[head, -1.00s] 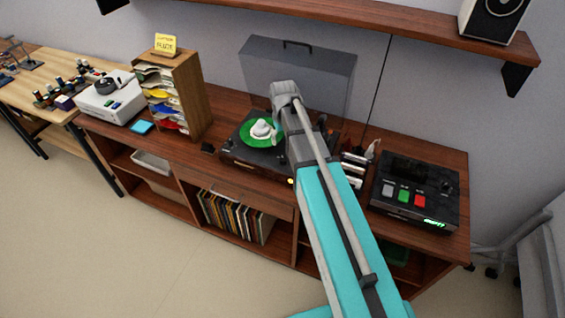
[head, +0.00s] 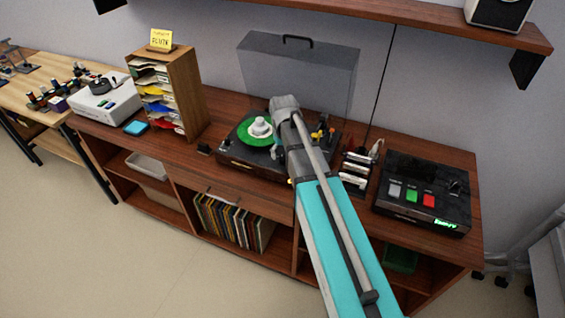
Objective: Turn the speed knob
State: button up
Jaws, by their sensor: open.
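A black turntable (head: 238,153) stands on the wooden cabinet, with a green disc (head: 248,139) and a white hub (head: 260,127) on it. My arm crosses in front of its right part and hides some of it. Small yellow and dark parts (head: 321,133) show just right of the arm, at the turntable's right side; I cannot tell what they are. A small yellow spot shows at the front edge beside my arm. I cannot make out which part is the speed knob. My gripper is not visible; the arm appears to hide it.
A black box (head: 418,211) with grey, green and red buttons stands at the right, beside a rack (head: 355,168) of small items. A raised grey lid (head: 297,72) is behind the turntable. A wooden paper sorter (head: 187,88) stands left. A shelf (head: 400,12) overhangs the back.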

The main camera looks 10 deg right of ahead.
jog(key=shift+f+b, duration=0.9)
jog(key=shift+f, duration=0.35)
jog(key=shift+c, duration=0.3)
grip_shut()
